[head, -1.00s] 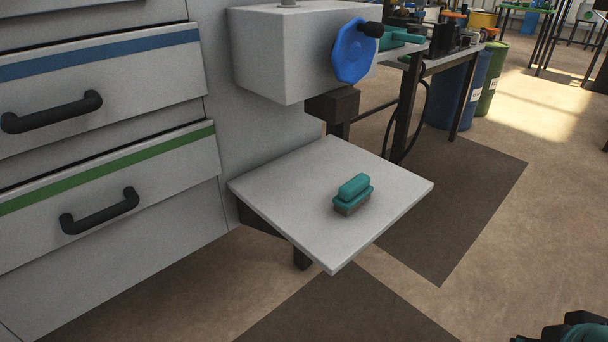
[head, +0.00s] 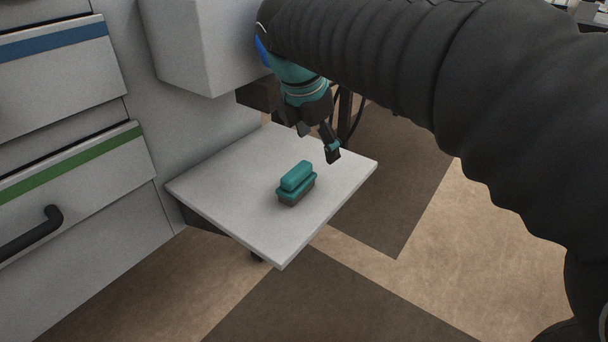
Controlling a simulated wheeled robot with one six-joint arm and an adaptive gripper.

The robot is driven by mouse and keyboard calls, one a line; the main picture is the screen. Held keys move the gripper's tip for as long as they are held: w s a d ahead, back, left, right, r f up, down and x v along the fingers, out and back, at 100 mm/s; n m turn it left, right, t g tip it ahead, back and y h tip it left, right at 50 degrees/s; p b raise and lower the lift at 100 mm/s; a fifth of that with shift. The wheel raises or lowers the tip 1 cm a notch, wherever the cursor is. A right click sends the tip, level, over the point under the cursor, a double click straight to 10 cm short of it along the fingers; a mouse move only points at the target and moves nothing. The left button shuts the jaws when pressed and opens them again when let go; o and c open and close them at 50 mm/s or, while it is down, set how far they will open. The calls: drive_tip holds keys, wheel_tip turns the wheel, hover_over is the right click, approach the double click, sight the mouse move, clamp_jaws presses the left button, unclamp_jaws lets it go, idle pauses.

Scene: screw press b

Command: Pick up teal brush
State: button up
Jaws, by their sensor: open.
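The teal brush (head: 296,182) sits upright on the light grey shelf plate (head: 231,193), bristles down, near the middle of the plate. My gripper (head: 318,146) is above the back part of the plate, behind the brush and a little to its right in the picture. Its fingers point downward and are apart, with nothing between them. The gripper does not touch the brush. The brush is in full view.
A grey machine housing (head: 190,45) stands over the back left of the plate, close to my gripper. Its blue handwheel (head: 262,50) is mostly hidden behind my arm. A drawer cabinet (head: 60,110) stands at the left. Open floor lies in front.

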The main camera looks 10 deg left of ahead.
sight(297, 170)
drive_tip(key=a+n, duration=0.1)
drive_tip(key=a, duration=0.1)
drive_tip(key=a+n, duration=0.1)
drive_tip(key=a, duration=0.1)
drive_tip(key=a+n, duration=0.2)
drive_tip(key=shift+w+a+f, duration=0.15)
drive_tip(key=shift+w+f, duration=0.1)
drive_tip(key=shift+f, duration=0.1)
drive_tip(key=b+x, duration=0.1)
drive_tip(key=x, duration=0.7)
drive_tip(key=shift+r, duration=0.1)
drive_tip(key=shift+s+b+x, duration=0.1)
drive_tip(key=shift+b+x, duration=0.25)
drive_tip(key=shift+x, duration=1)
drive_tip(key=shift+s+b+x, duration=0.15)
drive_tip(key=shift+b+x, duration=0.2)
drive_tip(key=shift+x, duration=1)
drive_tip(key=c, duration=1.3)
